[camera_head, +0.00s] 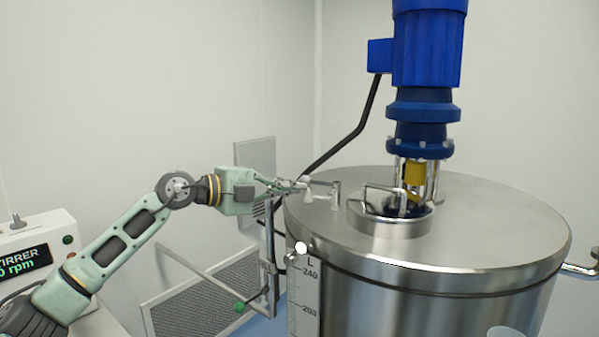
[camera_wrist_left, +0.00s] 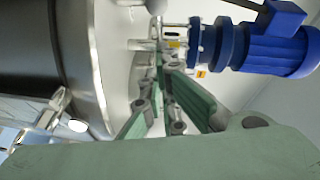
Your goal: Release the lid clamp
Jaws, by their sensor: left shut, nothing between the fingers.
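A steel tank with a flat round lid (camera_head: 480,225) fills the right of the head view. A small metal clamp with a white ball knob (camera_head: 301,247) sits at the lid's rim on the near left. The clamp and its white knob (camera_wrist_left: 78,126) also show at lower left in the wrist view. My left gripper (camera_head: 299,185) is shut and empty at the lid's left edge, above and behind the knob. Its fingers overlap a small bent metal handle (camera_head: 322,186) on the lid; I cannot tell if they touch. My right gripper is out of view.
A blue stirrer motor (camera_head: 428,45) stands over a raised central collar (camera_head: 390,222). A black cable (camera_head: 345,138) runs left from it. A display box (camera_head: 35,255) stands at far left.

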